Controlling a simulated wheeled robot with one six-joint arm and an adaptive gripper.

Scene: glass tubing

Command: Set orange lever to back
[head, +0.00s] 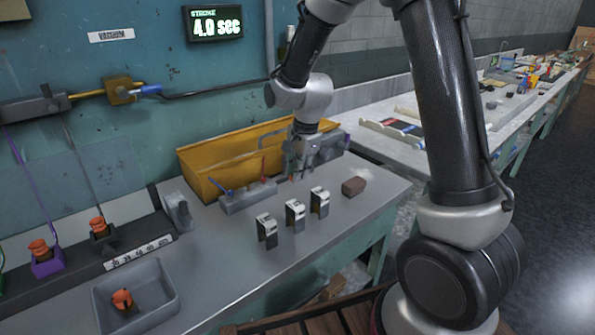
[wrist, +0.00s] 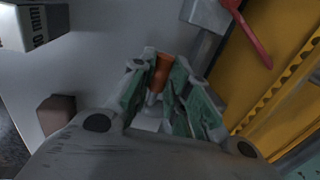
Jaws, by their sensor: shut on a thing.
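The orange lever (wrist: 161,70) stands between my gripper's green-padded fingers (wrist: 162,98) in the wrist view, and the fingers are shut on it. In the head view my gripper (head: 296,174) is low over the bench at the right end of a grey valve block (head: 248,197). The orange lever is mostly hidden there by the fingers. A red lever (wrist: 252,38) rises from the grey block in the wrist view, beside the gripper. A blue lever (head: 223,192) is at the block's left end in the head view.
A yellow bin (head: 205,165) stands close behind the block. Three small black-and-white labelled blocks (head: 295,214) and a brown block (head: 354,187) are in front and to the right. A grey tray (head: 160,285) holds an orange-topped part (head: 122,299). The bench front is partly clear.

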